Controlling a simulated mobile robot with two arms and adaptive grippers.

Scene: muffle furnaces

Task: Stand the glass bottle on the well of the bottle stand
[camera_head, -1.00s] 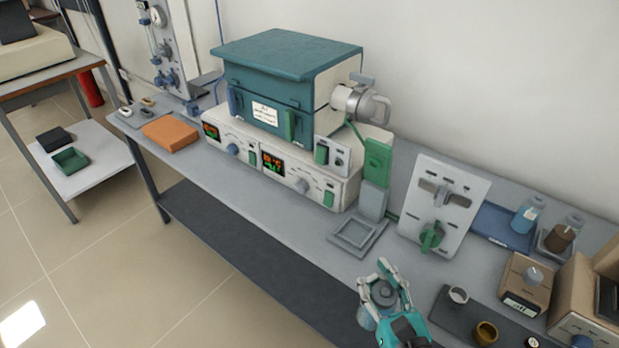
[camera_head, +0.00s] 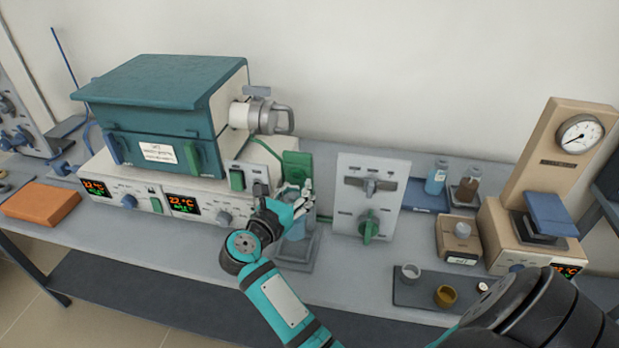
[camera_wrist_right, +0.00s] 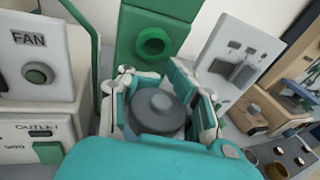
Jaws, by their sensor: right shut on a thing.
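My right gripper (camera_head: 300,205) is shut on the glass bottle (camera_head: 296,228), a bluish bottle with a grey cap. The cap (camera_wrist_right: 157,108) shows between the two fingers in the right wrist view. The bottle looks upright over the grey square bottle stand (camera_head: 312,250), in front of the green block. The gripper and arm cover part of the stand. I cannot tell whether the bottle's base touches the well. My left gripper is not in view.
A green block (camera_head: 297,167) stands right behind the bottle. The furnace (camera_head: 165,115) is to the left. A panel with a green knob (camera_head: 368,200) stands close on the right. A dark tray with small crucibles (camera_head: 425,292) lies further right.

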